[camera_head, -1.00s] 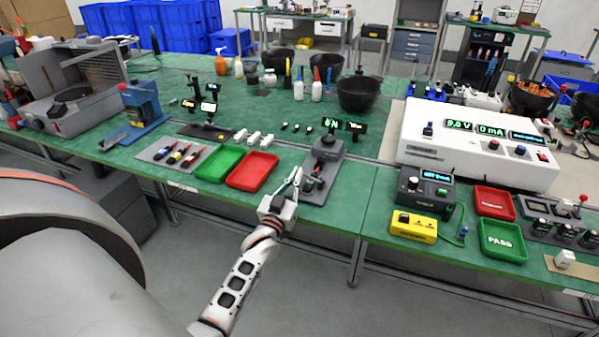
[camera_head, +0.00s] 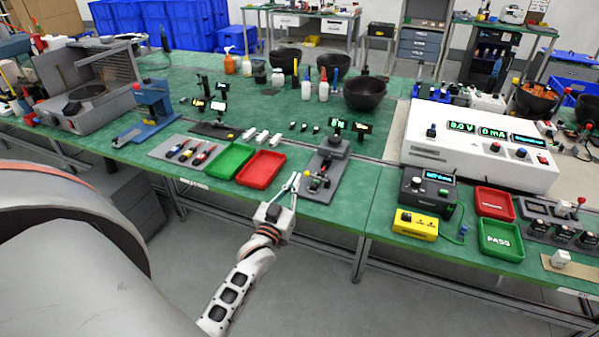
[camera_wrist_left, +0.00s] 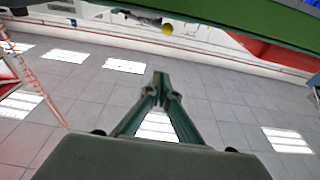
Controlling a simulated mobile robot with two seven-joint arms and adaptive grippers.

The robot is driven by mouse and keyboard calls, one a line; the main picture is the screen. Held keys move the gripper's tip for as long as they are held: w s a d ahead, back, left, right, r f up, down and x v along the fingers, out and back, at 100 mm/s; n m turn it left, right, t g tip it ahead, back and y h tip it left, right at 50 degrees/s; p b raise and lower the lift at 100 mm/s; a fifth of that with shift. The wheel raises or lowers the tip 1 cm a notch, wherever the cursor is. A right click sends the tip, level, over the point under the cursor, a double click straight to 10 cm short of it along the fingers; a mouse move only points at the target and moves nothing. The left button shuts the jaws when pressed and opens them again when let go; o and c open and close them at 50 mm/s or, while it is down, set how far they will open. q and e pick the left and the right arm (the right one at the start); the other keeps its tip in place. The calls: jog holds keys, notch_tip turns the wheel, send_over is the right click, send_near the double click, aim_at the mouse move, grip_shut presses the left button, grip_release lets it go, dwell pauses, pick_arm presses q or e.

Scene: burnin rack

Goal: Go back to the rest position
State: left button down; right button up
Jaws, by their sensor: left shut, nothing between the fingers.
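My left gripper (camera_head: 290,184) is just in front of the green table's (camera_head: 350,205) front edge, below the dark test fixture (camera_head: 325,165) in the head view. Its fingers meet at the tips in the left wrist view (camera_wrist_left: 161,82), with nothing between them. My right gripper is in neither view.
A red tray (camera_head: 261,184) and a green tray (camera_head: 230,176) lie left of the fixture. A black meter box (camera_head: 428,192) and a yellow box (camera_head: 415,224) stand to the right, with a white power supply (camera_head: 480,165) behind. The floor in front is clear.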

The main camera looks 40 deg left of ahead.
pick_arm(q)
jog(key=v, duration=0.4)
jog(key=shift+s+d+f, duration=0.1)
jog(key=shift+s, duration=0.3)
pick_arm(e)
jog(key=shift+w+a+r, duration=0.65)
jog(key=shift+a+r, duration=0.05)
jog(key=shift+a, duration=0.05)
